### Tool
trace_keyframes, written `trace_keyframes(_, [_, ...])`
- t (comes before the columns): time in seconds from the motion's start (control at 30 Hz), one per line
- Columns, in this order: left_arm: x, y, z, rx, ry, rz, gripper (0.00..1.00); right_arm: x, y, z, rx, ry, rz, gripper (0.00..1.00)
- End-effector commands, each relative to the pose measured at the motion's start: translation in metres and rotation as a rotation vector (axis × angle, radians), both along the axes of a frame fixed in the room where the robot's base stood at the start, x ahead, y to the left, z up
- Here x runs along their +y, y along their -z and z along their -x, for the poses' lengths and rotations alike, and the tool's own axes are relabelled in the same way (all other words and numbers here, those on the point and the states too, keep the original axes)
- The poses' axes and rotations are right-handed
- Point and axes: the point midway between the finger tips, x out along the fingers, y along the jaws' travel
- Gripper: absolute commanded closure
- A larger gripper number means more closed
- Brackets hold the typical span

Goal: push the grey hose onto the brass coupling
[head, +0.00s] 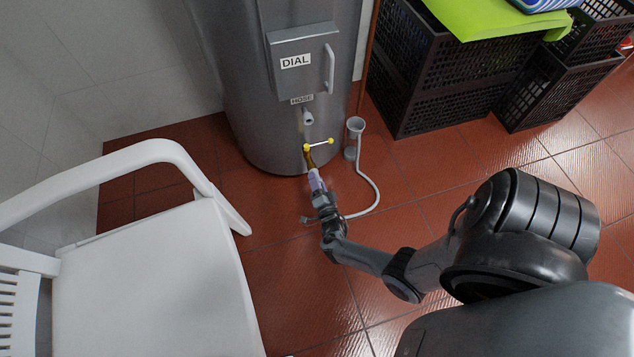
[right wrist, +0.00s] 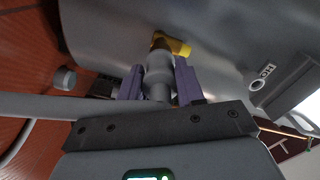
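In the right wrist view the coupling (right wrist: 170,44) is yellow and just beyond my fingertips. My right gripper (head: 317,183) is directly below it. Its purple fingers (right wrist: 160,82) are shut on the end of the grey hose (right wrist: 158,72), one on each side. The hose end points at the coupling and appears to meet it; I cannot tell whether it is over it. My left gripper is out of view.
The tank (head: 255,110) carries a panel labelled DIAL (head: 296,62) and a grey spout (head: 308,117) under a HOSE label. A white chair (head: 150,270) stands left, black crates (head: 420,70) right.

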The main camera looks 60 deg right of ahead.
Motion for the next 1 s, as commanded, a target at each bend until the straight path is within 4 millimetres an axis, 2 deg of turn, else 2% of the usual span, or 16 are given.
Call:
trace_keyframes(0.03, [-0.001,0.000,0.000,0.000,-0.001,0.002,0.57,0.000,0.000,0.000,0.000,0.000,0.000,0.54])
trace_keyframes(0.17, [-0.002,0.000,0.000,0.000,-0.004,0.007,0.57,0.000,0.000,0.000,0.000,0.000,0.000,0.34])
trace_keyframes(0.2, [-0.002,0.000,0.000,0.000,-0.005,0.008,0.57,0.000,0.000,0.000,0.000,0.000,0.000,0.34])
trace_keyframes(0.57, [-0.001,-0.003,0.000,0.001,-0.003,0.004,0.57,0.003,-0.001,0.004,0.001,0.001,-0.001,0.34])
trace_keyframes(0.73, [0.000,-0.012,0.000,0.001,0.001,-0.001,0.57,0.018,-0.002,0.018,0.001,0.002,-0.003,0.34])
trace_keyframes(1.0, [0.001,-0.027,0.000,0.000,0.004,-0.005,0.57,0.050,-0.002,0.052,0.002,0.002,-0.002,0.34])
